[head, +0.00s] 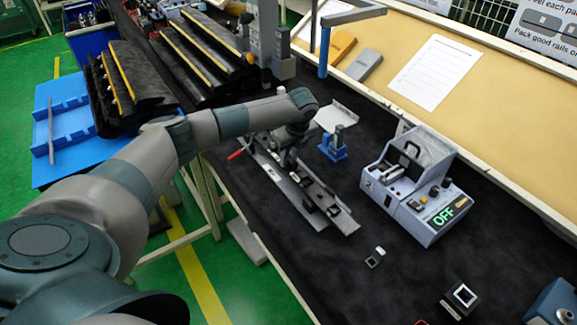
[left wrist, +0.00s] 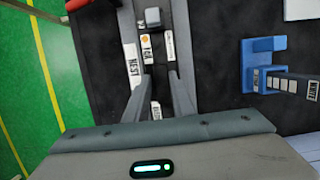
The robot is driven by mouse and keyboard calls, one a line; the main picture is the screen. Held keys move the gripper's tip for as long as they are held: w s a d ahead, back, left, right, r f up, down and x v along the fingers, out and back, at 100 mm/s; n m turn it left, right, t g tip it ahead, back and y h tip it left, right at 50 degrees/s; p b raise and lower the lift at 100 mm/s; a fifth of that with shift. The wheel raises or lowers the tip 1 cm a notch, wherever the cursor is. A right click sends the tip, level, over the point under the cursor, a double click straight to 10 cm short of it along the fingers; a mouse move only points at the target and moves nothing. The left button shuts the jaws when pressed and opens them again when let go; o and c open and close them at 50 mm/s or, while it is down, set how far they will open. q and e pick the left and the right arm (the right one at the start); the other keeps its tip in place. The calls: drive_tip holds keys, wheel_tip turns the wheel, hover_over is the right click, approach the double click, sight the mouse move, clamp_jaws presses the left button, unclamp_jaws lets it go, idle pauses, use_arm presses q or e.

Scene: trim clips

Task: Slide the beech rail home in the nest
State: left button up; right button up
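The nest (head: 338,212) is a long grey metal channel fixture lying diagonally on the dark bench, with a red-handled lever at its far left end. In the left wrist view the nest (left wrist: 128,25) runs away from me, with a white NEST label on it. My left gripper (head: 286,160) is low over the far half of the nest. In the left wrist view its two fingers (left wrist: 158,92) stand apart over the channel, with a dark labelled strip below them. I cannot make out a beech rail in either view. My right gripper is not in view.
A blue stand (head: 333,150) is close right of the nest. A grey box with an OFF display (head: 425,190) stands farther right. Dark racks with yellow-edged strips (head: 195,55) are at the back left. Small parts lie near the front; bench between is clear.

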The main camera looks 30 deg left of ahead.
use_arm(q)
drive_tip(key=shift+s+f, duration=0.15)
drive_tip(key=shift+f, duration=0.1)
clamp_jaws()
drive_tip(key=shift+f, duration=0.1)
